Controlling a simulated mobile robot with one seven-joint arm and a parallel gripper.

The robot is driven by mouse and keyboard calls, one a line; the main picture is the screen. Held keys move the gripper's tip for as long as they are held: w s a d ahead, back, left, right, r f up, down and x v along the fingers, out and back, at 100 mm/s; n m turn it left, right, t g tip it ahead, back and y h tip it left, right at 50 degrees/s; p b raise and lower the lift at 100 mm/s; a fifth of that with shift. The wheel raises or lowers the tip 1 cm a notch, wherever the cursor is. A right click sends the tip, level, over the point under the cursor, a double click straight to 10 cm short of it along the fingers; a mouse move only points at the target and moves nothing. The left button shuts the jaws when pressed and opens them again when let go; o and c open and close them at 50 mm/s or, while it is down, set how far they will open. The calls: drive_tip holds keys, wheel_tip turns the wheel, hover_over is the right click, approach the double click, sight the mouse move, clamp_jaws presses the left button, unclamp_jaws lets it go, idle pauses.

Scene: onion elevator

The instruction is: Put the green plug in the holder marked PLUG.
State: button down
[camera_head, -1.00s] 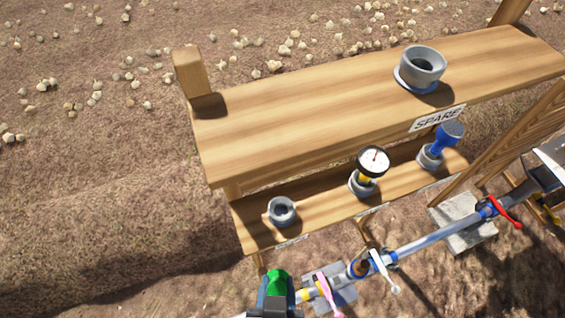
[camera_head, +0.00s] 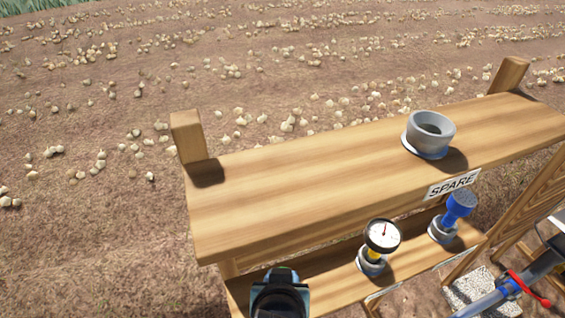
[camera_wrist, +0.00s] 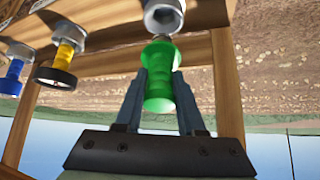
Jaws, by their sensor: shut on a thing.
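The green plug (camera_wrist: 160,78) is held between the two fingers of my gripper (camera_wrist: 163,90) in the wrist view. Its end points at a grey ring holder (camera_wrist: 163,16) on the lower shelf, close to it; I cannot tell whether they touch. In the head view my gripper (camera_head: 280,292) is at the bottom, over the left part of the lower shelf (camera_head: 335,292). It hides the plug and the left holder there. No PLUG label is readable.
A gauge (camera_head: 382,237) and a blue-handled part (camera_head: 459,208) stand in holders to the right on the lower shelf. Above is the upper shelf (camera_head: 300,185) with a SPARE label (camera_head: 453,185) and a grey cup-like ring (camera_head: 430,133). A pipe with a red lever (camera_head: 527,288) lies lower right.

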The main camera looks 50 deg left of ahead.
drive_tip(key=f, duration=0.3)
drive_tip(key=shift+w+a+f, duration=0.15)
drive_tip(key=shift+a+f, duration=0.05)
drive_tip(key=shift+f, duration=0.2)
drive_tip(key=p, duration=0.1)
drive_tip(key=w+p, duration=0.1)
drive_tip(key=shift+a+f+p, duration=0.2)
drive_tip(key=shift+a+p, duration=0.1)
drive_tip(key=shift+a, duration=0.1)
drive_tip(key=shift+w+a+r+g+h+p, duration=0.1)
drive_tip(key=shift+w+a+g+h+p, duration=0.2)
drive_tip(key=shift+g+h+p, duration=0.7)
drive_tip(key=shift+w+a+p, duration=0.1)
drive_tip(key=shift+a+p, duration=0.05)
drive_tip(key=shift+p, duration=0.45)
drive_tip(key=shift+f, duration=1.2)
drive_tip(key=shift+f, duration=0.15)
drive_tip(key=shift+f, duration=0.15)
drive_tip(key=c, duration=0.5)
unclamp_jaws()
